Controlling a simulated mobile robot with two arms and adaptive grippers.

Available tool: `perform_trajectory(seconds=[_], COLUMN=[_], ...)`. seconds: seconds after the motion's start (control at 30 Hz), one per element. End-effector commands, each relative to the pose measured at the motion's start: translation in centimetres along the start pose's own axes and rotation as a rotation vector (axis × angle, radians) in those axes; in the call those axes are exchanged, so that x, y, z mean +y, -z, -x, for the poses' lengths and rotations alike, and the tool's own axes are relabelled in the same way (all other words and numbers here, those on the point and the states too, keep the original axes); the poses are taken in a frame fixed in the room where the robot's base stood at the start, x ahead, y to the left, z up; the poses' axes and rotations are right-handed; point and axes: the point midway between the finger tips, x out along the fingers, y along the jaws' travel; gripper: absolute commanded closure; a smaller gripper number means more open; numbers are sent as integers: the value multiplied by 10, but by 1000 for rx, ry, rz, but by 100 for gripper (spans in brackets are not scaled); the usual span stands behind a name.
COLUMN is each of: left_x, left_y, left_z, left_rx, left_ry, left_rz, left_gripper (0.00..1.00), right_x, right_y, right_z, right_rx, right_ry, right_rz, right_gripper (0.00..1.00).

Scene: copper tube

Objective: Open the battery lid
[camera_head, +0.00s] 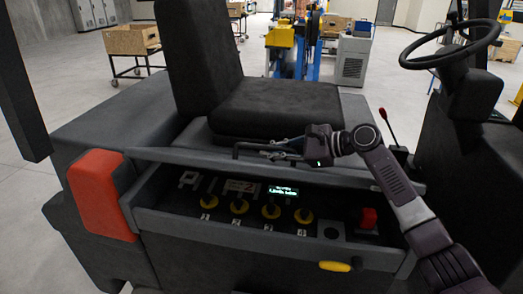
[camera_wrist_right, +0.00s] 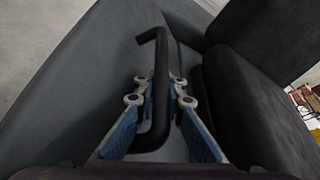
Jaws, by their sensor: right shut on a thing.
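The battery lid appears to be the dark grey panel (camera_head: 200,136) around and below the seat, with its front edge above the control panel. A black bent handle (camera_head: 240,148) stands on it, and the wrist view shows the handle (camera_wrist_right: 158,50) running up between the fingers. My right gripper (camera_head: 275,149) is shut on the handle, with its two fingers on either side of the bar in the wrist view (camera_wrist_right: 158,87). My left gripper is not in view.
The control panel (camera_head: 200,228) below has several yellow knobs, a lit display (camera_head: 283,190) and a red button (camera_head: 368,217). The black seat (camera_head: 270,108) is close behind the handle. A steering wheel (camera_head: 450,44) stands at the right. A red lever (camera_head: 384,115) is near my right arm.

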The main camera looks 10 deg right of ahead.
Motion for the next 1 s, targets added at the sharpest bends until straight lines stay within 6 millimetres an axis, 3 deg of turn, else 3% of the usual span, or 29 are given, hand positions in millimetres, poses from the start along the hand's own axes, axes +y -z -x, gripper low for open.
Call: perform_trajectory(seconds=[0.03,0.2,0.83,1.0], left_x=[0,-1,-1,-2], left_y=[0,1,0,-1], left_z=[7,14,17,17], left_rx=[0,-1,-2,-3], left_ry=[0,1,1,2], left_rz=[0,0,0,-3], left_gripper=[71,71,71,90], right_x=[-14,-21,-25,-25], right_y=[-3,-4,-3,-1], right_z=[5,5,6,6], right_rx=[-3,-8,-12,-8], right_ry=[16,0,-12,-12], right_rz=[-18,-52,-76,-81], right_gripper=[100,100,100,100])
